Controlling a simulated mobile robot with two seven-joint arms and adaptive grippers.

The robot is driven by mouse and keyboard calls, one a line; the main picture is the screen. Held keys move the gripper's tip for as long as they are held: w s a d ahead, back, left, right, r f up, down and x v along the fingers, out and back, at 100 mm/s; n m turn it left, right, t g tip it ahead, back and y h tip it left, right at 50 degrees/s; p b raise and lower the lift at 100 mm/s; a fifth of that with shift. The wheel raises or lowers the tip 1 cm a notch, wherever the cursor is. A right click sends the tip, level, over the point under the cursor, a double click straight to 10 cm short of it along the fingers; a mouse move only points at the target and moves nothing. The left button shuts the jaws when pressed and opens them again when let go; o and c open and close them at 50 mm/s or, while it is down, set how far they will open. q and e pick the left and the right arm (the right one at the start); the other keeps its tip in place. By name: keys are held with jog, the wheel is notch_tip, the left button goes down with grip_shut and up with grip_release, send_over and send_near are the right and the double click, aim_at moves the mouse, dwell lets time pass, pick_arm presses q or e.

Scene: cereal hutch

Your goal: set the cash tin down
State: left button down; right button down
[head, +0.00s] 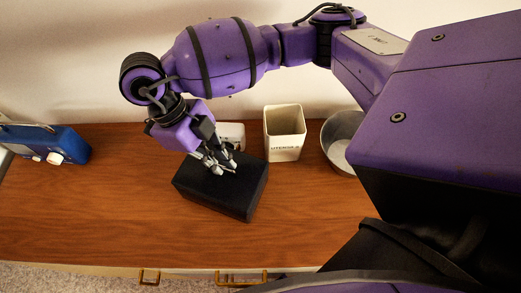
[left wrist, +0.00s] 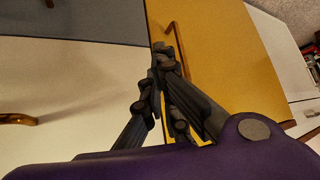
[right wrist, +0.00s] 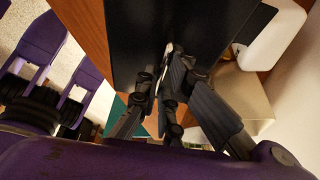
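The cash tin (head: 213,198) is a black box with a thin silver handle on its top. It sits low at the middle of the wooden counter in the head view; I cannot tell whether its underside touches the wood. My right gripper (head: 217,162) points down onto the top and is closed at the handle. In the right wrist view the tin (right wrist: 140,35) fills the upper middle, just beyond the fingertips (right wrist: 162,82). My left gripper (left wrist: 158,80) shows only in the left wrist view, its fingers together and empty, in front of cabinet fronts.
On the counter (head: 100,215), a blue radio (head: 65,145) stands at the left. Behind the tin are a white item (head: 234,131), a cream utensil canister (head: 284,143) and a metal bowl (head: 337,150). The counter left of the tin is clear. A yellow door (left wrist: 225,60) is near my left gripper.

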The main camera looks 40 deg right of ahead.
jog(key=shift+w+r, duration=0.1)
jog(key=shift+r, duration=0.05)
dwell(0.5)
